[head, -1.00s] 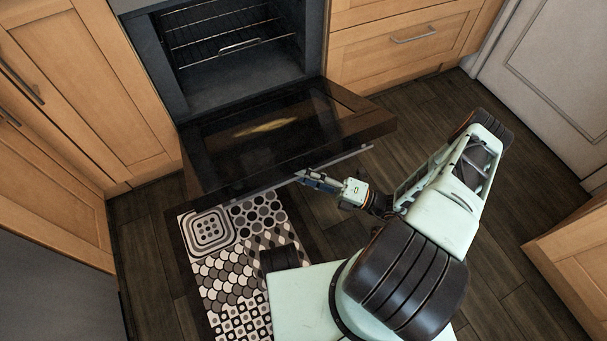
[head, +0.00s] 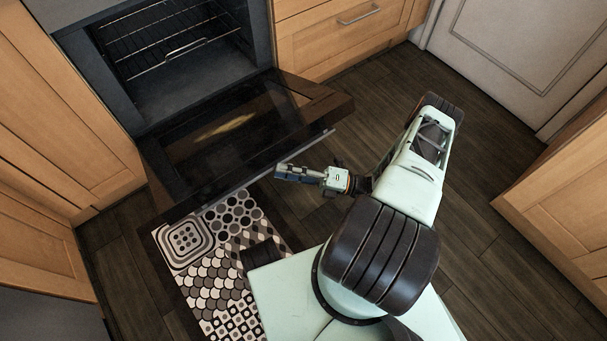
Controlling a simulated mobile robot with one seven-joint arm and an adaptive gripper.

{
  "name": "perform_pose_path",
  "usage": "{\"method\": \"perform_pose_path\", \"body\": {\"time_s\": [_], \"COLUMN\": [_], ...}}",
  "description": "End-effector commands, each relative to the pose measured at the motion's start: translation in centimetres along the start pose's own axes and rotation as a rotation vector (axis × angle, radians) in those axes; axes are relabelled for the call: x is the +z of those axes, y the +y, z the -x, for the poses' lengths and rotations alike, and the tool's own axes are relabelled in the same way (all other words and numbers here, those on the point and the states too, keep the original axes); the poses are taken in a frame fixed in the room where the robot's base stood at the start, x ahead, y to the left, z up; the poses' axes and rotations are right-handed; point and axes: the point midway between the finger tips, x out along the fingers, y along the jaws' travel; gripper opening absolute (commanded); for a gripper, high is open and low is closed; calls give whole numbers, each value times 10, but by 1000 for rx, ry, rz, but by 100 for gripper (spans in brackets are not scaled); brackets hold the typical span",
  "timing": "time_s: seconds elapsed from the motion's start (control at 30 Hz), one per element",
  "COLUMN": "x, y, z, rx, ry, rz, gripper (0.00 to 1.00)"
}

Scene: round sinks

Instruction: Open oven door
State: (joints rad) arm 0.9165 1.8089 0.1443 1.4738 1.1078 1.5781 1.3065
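The oven (head: 190,90) is at the upper left in the head view, with its dark cavity and wire racks showing. Its door (head: 222,135) is folded far down, tilted outward over the floor, with a glass panel in it. The door's long thin handle (head: 268,168) runs along its outer edge. My gripper (head: 279,172) is beside the handle, near its middle, pointing left. A small gap seems to lie between the fingertips and the handle, though contact is hard to judge. The view is too small to show whether the fingers are apart.
A patterned mat (head: 213,262) lies on the floor under the door and in front of my base. Wooden cabinets (head: 50,110) stand at left, and a drawer front (head: 345,35) is right of the oven. Wood floor (head: 490,205) is clear to the right.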

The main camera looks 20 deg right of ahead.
Motion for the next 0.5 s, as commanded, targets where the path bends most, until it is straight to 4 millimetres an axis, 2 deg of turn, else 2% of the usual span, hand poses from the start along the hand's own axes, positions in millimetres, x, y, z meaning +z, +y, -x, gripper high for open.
{"method": "perform_pose_path", "body": {"time_s": [0.5], "x": [7], "y": [-22], "z": [31], "rx": [-5], "ry": [-3], "rz": [1], "gripper": [36]}}
